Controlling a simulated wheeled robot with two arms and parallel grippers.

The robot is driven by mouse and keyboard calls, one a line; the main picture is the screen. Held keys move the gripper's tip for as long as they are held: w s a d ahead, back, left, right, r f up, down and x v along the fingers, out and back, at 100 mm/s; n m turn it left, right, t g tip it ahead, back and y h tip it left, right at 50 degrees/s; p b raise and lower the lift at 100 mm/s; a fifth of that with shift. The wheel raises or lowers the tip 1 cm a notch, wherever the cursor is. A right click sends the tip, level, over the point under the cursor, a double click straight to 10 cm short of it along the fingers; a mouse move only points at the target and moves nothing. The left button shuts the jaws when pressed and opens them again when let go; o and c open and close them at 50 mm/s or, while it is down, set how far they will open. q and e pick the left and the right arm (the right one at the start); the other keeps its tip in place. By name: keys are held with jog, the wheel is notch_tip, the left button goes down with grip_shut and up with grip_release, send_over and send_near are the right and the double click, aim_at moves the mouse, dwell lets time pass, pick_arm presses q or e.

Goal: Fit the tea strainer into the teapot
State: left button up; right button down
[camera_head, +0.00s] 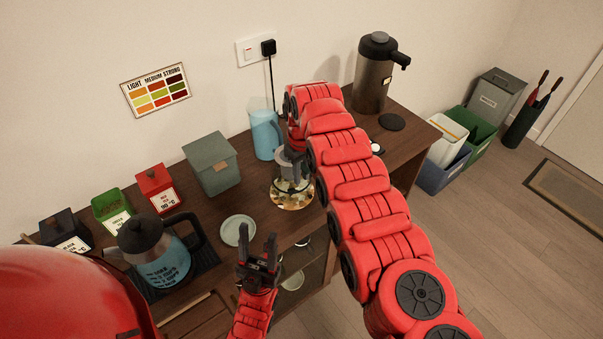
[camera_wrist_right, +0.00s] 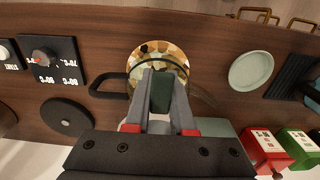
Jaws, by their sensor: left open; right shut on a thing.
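The glass teapot (camera_head: 292,186) stands on a round mosaic-patterned mat, partly covered by my right gripper. In the right wrist view its black handle (camera_wrist_right: 106,86) points left. My right gripper (camera_head: 289,160) is directly over the teapot, pointing down. In the right wrist view, my right gripper (camera_wrist_right: 162,85) is shut on a dark green piece (camera_wrist_right: 162,93), which I take to be part of the tea strainer. The rest of the strainer is hidden, and I cannot tell how deep it sits. My left gripper (camera_head: 259,248) is open and empty, in front of the pale green saucer.
The pale green saucer (camera_head: 238,229) lies left of the teapot. A blue jug (camera_head: 266,135) and grey-green canister (camera_head: 212,165) stand behind. A kettle (camera_head: 155,252) and coloured tins (camera_head: 157,187) stand left. A tall dispenser (camera_head: 373,75) stands back right.

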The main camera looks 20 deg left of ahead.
jog(key=shift+r, duration=0.2)
jog(key=c, duration=0.7)
grip_release()
jog(key=shift+r, duration=0.1)
notch_tip(320, 180, up, 6)
jog(key=shift+b, duration=1.05)
notch_tip(320, 180, up, 11)
jog(key=p, duration=0.8)
jog(key=shift+s+d+r, duration=0.15)
